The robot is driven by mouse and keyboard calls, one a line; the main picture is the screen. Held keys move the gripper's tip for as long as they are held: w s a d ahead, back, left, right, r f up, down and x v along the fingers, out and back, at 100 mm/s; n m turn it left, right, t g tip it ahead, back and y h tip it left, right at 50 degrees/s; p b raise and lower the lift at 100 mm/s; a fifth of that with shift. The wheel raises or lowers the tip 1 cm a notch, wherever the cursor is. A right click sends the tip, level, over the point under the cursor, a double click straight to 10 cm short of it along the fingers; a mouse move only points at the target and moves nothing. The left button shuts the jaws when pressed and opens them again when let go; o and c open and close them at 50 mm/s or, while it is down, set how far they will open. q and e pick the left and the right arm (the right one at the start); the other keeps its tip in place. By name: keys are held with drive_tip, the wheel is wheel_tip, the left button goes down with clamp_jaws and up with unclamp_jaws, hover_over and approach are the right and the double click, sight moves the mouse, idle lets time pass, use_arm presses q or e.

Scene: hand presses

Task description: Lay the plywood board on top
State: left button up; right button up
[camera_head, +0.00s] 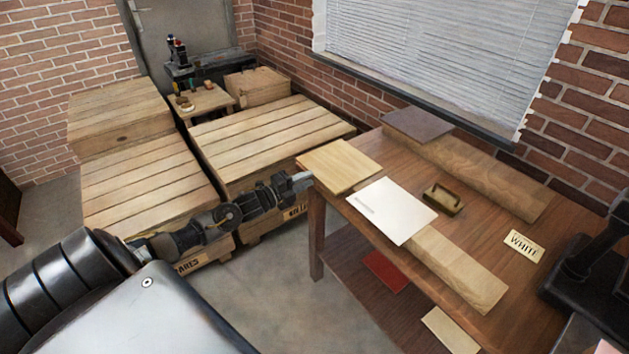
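A light plywood board (339,165) lies flat or nearly so at the far left corner of the brown table (480,240), its left edge toward my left gripper. My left gripper (303,181) is at that left edge, touching it or very close. Its fingers are too small and overlapped to show whether they grip the board. A white sheet (391,210) lies to the right of the board, over the upper end of a wooden plank (455,270). My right gripper is out of view.
A second plank (490,175) with a dark panel (417,124) at its far end lies along the table's back. A brass-coloured handled block (443,199) and a "WHITE" card (523,246) lie between. A black press (595,265) stands right. Wooden crates (265,135) stand left.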

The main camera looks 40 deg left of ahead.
use_arm(q)
drive_tip(key=b+x, duration=0.1)
drive_tip(key=x, duration=0.2)
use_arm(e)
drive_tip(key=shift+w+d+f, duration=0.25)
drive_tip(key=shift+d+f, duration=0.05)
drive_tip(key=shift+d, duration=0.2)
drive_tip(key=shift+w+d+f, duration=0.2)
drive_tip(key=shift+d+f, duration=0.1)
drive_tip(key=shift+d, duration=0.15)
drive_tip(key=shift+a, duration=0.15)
use_arm(q)
drive_tip(key=shift+c, duration=0.6)
clamp_jaws()
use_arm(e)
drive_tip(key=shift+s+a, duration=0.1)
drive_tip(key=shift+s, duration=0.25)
use_arm(q)
drive_tip(key=shift+r, duration=0.1)
